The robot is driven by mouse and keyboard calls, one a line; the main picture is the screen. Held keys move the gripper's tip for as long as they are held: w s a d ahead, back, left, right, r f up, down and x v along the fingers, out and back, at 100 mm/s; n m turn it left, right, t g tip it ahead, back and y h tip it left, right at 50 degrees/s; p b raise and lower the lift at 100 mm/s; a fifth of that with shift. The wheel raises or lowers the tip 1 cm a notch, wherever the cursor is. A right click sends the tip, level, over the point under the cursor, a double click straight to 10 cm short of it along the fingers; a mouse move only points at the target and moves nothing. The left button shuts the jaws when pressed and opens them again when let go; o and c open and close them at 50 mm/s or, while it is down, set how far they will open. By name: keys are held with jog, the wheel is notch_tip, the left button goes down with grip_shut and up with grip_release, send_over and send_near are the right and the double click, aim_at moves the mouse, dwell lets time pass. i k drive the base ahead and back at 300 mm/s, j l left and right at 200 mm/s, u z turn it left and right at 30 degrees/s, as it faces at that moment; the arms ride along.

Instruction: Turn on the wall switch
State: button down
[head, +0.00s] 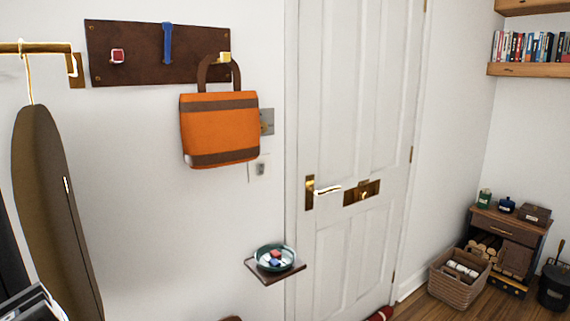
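An orange bag (219,128) with brown bands and a brown handle hangs from a hook on the dark wall board. Just right of the bag, a grey metallic plate (269,120) on the white wall is partly hidden behind it. Below that is a pale plate (261,169) with a small grey part in its middle, close to the bag's lower right corner. Either plate may be the wall switch; I cannot tell its state. My gripper is not in view.
A white door (350,120) with a brass handle (322,189) stands right of the plates. Below them, a small wall shelf (290,274) holds a green dish (274,258). An ironing board (50,200) hangs at left. A basket (459,277) stands at right.

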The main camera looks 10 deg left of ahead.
aim_at(261, 166)
jog(key=i+l, duration=0.15)
jog(key=i, duration=0.15)
jog(key=i+l, duration=0.15)
jog(key=i, duration=0.15)
jog(key=i+j, duration=0.35)
jog(key=j, duration=0.15)
